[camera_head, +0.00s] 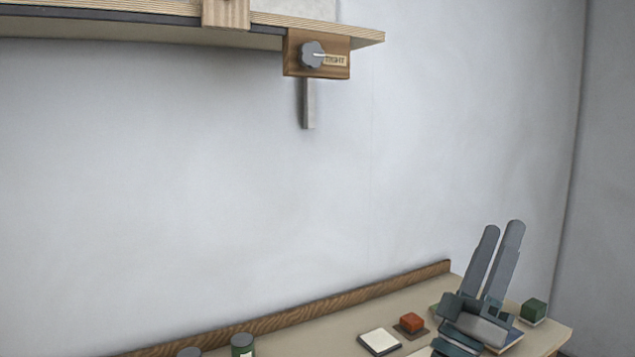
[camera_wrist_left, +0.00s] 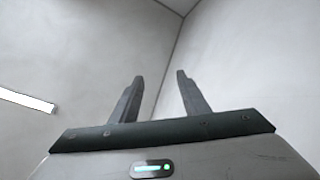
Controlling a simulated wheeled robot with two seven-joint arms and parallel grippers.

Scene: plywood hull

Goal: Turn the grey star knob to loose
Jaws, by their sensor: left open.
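The grey star knob (camera_head: 311,54) sits on a brown wooden block (camera_head: 298,69) under the shelf at the top of the head view. Its light pointer line points right, at a small label (camera_head: 337,60) that seems to read TIGHT. My left gripper (camera_head: 503,229) is at the lower right of the head view, fingers up, well below and to the right of the knob. It is open and empty; its two fingers (camera_wrist_left: 160,76) also show apart in the left wrist view, against bare walls. The knob is not in the wrist view. My right gripper is not in view.
A plywood shelf (camera_head: 130,28) runs along the top left, with a grey strip (camera_head: 308,104) hanging below the block. The lower worktop (camera_head: 335,335) holds a red block (camera_head: 411,322), a white pad (camera_head: 379,341), a green block (camera_head: 534,310) and a green can (camera_head: 242,345). The space between is clear.

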